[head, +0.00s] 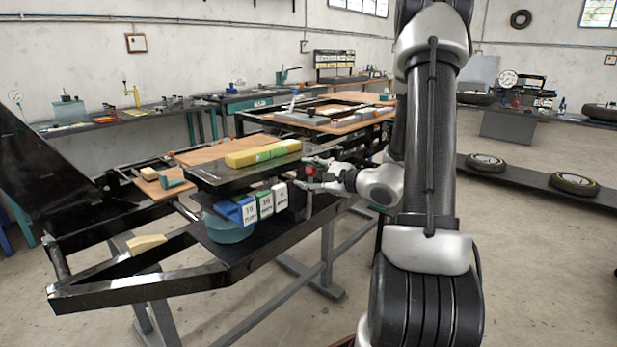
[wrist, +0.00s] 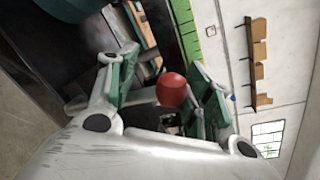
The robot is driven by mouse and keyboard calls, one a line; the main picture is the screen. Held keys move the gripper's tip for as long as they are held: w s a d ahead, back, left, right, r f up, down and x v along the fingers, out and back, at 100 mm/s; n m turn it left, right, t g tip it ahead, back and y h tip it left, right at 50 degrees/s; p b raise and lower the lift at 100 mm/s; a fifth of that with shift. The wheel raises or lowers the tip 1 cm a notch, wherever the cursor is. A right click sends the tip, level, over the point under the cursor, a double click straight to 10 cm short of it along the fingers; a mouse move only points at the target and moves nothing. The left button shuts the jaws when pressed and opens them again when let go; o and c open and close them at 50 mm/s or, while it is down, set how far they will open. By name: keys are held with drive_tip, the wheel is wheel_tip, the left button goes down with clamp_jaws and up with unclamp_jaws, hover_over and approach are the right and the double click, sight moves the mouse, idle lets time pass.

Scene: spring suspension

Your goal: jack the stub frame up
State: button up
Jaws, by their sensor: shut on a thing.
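The stub frame (head: 150,290) is a black angular frame on grey trestle legs in the head view. A dark plate (head: 215,178) lies above its lower deck, with a teal round body (head: 228,231) between them. A red ball knob (head: 310,171) tops a thin upright post at the plate's right end. My gripper (head: 306,173) reaches in from the right and is shut on the red knob. The wrist view shows the red knob (wrist: 172,90) between the two green-padded fingers; the exact contact is hard to see.
A yellow-green bar (head: 262,153) lies on the plate. A bench (head: 340,122) with parts stands behind. Floor at the right is clear up to a low rack with wheels (head: 573,182).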

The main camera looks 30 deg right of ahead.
drive_tip(key=shift+s+a+f, duration=0.2)
drive_tip(key=shift+a+f, duration=0.05)
drive_tip(key=shift+a, duration=0.1)
drive_tip(key=o, duration=1.5)
drive_tip(key=shift+c, duration=0.2)
drive_tip(key=shift+r, duration=0.1)
drive_tip(key=v, duration=1.2)
